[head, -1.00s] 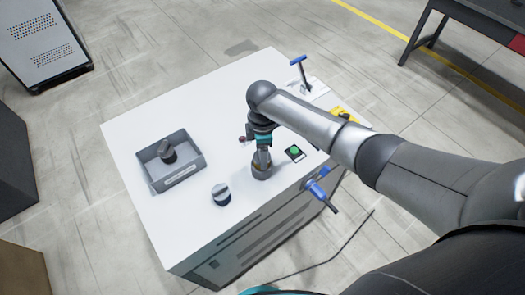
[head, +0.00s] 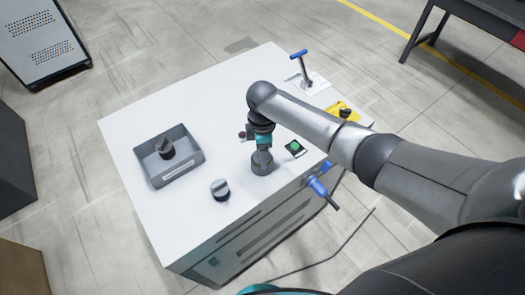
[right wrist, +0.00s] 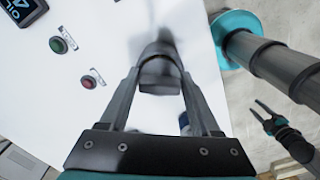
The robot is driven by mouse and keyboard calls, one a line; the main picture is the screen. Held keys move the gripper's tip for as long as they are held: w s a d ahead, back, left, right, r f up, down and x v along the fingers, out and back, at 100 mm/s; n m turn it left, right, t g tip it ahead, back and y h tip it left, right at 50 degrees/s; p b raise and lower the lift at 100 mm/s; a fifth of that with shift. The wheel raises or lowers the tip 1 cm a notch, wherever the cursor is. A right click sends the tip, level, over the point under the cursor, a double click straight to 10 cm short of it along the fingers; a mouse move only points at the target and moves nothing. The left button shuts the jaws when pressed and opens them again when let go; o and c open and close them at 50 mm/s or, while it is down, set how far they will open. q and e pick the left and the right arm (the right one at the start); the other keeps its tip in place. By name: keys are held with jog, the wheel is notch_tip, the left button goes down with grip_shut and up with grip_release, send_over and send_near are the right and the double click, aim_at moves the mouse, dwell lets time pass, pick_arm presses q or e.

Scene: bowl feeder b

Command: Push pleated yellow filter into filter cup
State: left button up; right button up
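The dark grey filter cup (head: 262,168) stands on the white table near its front edge. My right gripper (head: 262,152) points down at the cup's mouth and covers much of it. No yellow filter shows now; the inside of the cup is hidden. My left gripper is out of the head view. In the right wrist view it shows at the right edge (right wrist: 263,111), with its two prongs apart and nothing between them.
A grey tray (head: 187,179) holding a dark round part (head: 166,149) stands left. A grey-black round part (head: 220,189) lies between tray and cup. A green button (head: 295,147), yellow plate (head: 338,107) and blue-handled press (head: 299,54) stand right. A blue tool (head: 317,187) hangs at the front.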

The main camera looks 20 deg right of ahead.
jog(key=o, duration=0.5)
notch_tip(320, 180, up, 15)
jog(key=shift+r+p, duration=0.15)
jog(key=shift+p, duration=0.15)
dwell(0.3)
dwell(0.6)
